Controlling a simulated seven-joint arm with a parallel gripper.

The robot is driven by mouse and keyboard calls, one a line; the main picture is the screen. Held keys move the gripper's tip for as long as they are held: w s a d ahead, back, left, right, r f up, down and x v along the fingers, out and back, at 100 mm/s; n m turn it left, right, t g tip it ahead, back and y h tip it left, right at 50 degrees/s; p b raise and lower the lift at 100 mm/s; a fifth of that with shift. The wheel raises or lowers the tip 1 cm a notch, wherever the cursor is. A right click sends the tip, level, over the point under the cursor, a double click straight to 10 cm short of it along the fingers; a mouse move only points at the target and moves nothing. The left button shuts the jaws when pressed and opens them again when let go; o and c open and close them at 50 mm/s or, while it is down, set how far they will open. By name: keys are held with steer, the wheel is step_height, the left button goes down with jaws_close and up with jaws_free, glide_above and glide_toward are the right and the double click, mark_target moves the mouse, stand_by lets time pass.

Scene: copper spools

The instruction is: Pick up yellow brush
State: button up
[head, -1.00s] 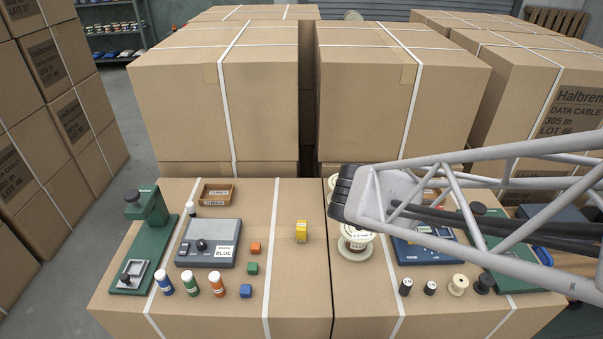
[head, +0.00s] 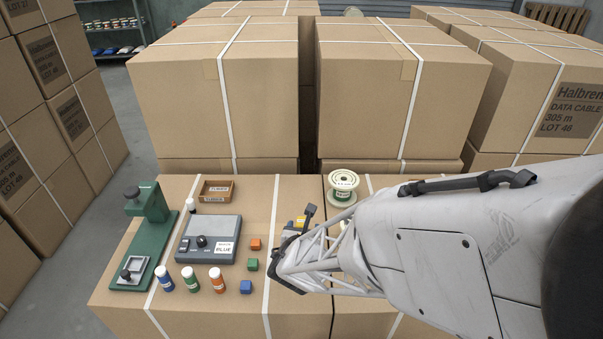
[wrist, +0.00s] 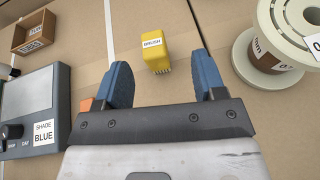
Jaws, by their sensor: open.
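The yellow brush (wrist: 157,52) lies on the cardboard box top in the wrist view, with a white label reading BRUSH and its short bristles toward me. In the head view the brush (head: 299,222) is mostly hidden behind my arm's end. My gripper (wrist: 162,75) is open and empty. Its two blue fingers point toward the brush from either side, with the brush a little beyond the fingertips and between their lines. I see no contact between them.
A spool (wrist: 274,45) stands close right of the right finger. A grey device labelled SHADE BLUE (wrist: 30,112) and a wooden tray (wrist: 35,32) are at left. An orange cube (head: 255,244), green cube (head: 252,265) and blue cube (head: 246,287) lie left of my gripper.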

mark_target(302, 221)
steer(key=shift+s+a+f+n, duration=0.1)
steer(key=shift+a+f+n, duration=0.4)
steer(key=shift+a+f, duration=0.05)
steer(key=shift+x, duration=1.3)
steer(key=shift+x, duration=2.6)
steer(key=shift+a, duration=0.1)
steer(key=c, duration=1)
steer(key=shift+r, duration=0.2)
